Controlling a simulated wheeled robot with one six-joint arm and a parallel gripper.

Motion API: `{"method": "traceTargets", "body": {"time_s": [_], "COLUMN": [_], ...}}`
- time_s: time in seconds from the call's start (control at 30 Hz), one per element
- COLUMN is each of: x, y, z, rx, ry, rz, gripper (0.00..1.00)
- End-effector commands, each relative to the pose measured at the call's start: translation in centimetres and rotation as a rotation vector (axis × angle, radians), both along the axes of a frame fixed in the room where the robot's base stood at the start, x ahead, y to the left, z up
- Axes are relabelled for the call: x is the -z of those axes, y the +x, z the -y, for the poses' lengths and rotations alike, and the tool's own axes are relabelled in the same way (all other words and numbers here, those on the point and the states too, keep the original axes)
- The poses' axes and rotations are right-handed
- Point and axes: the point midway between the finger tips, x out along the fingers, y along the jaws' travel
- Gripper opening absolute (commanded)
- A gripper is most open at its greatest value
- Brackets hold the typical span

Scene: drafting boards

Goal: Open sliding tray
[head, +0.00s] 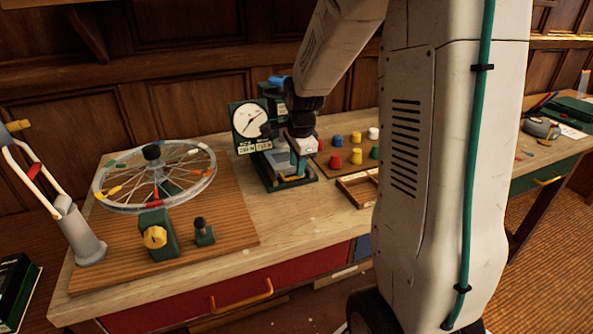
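A dark green device with a round white dial (249,119) stands at the back of the workbench. At its foot is a low tray-like part (268,170) with a dark frame, a grey top and a yellow handle (292,178) at its front. I take this for the sliding tray; how far out it is, I cannot tell. My gripper (298,168) points down over the right side of this part, close to the yellow handle. The fingers are small and partly hidden, so I cannot tell whether they are open or touch the handle.
A spoked wheel (118,208) on a wooden board is at left. Coloured knobs (336,161) and a shallow wooden box (357,188) are right of the device. A red drawer (180,304) with a yellow handle is under the benchtop (280,232). My arm hides the bench's right part.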

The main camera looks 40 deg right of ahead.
Motion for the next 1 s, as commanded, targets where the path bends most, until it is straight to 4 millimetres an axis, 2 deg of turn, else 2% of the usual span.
{"method": "traceTargets", "body": {"time_s": [0.03,0.2,0.53,0.63,0.67,1.0], "x": [0.8,2.4,2.8,2.8,2.8,2.8], "y": [0.1,0.4,0.4,0.4,0.4,-0.1], "z": [0.0,0.1,0.1,0.1,0.1,-0.4], "rx": [0.0,-0.001,-0.002,-0.002,-0.002,-0.004], "ry": [0.002,0.0,0.0,0.0,0.0,0.0], "rz": [-0.004,-0.002,-0.001,-0.001,-0.001,-0.001], "gripper": [0.31,0.31,0.31,0.03,0.0,0.0]}}
